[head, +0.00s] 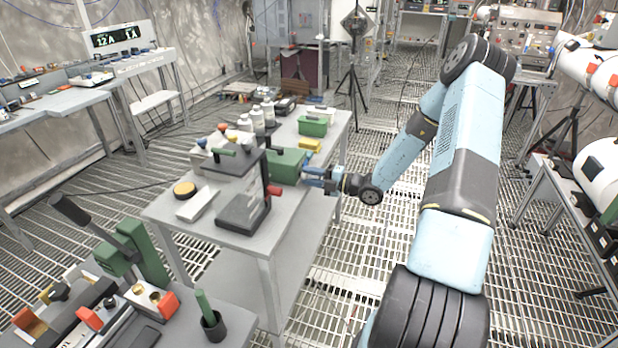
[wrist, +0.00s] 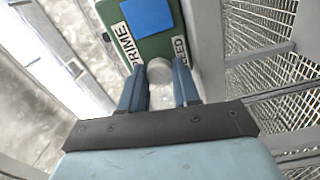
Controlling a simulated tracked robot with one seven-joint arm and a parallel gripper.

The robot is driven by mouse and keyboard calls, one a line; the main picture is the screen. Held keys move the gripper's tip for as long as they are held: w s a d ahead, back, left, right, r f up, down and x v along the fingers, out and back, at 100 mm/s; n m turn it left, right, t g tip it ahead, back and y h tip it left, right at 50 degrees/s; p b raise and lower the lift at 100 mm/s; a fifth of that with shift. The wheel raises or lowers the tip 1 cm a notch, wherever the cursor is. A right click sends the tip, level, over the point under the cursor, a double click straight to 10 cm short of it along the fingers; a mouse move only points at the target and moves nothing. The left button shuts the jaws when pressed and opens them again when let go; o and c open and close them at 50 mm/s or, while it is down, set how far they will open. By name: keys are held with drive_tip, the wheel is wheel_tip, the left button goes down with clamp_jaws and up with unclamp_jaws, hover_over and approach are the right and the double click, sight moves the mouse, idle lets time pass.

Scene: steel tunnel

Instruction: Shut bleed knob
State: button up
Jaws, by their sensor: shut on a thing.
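The bleed knob (wrist: 158,71) is a pale grey round knob on the front of a green pump housing (wrist: 192,40). In the wrist view it sits between the two blue fingers of my gripper (wrist: 159,82), which is shut on it. A "PRIME" label is on the left of the knob; a label on the right reads "EED", its start hidden by a finger. In the head view my gripper (head: 313,177) is at the right end of the green housing (head: 287,165), and the knob is hidden there.
The housing stands on a grey table (head: 300,208) with a dark press-like device (head: 243,200), bottles (head: 257,120), a green bin (head: 313,125) and a yellow block (head: 309,146). A green lever fixture (head: 150,250) is at front left. Open grating floor lies right of the table.

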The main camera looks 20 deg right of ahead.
drive_tip(key=m, duration=0.5)
drive_tip(key=shift+w+d, duration=0.15)
drive_tip(key=shift+d, duration=0.25)
drive_tip(key=shift+f, duration=0.1)
drive_tip(key=o, duration=1.1)
drive_tip(key=shift+a, duration=0.2)
drive_tip(key=shift+c, duration=0.2)
drive_tip(key=v, duration=1.4)
drive_tip(key=shift+a, duration=0.1)
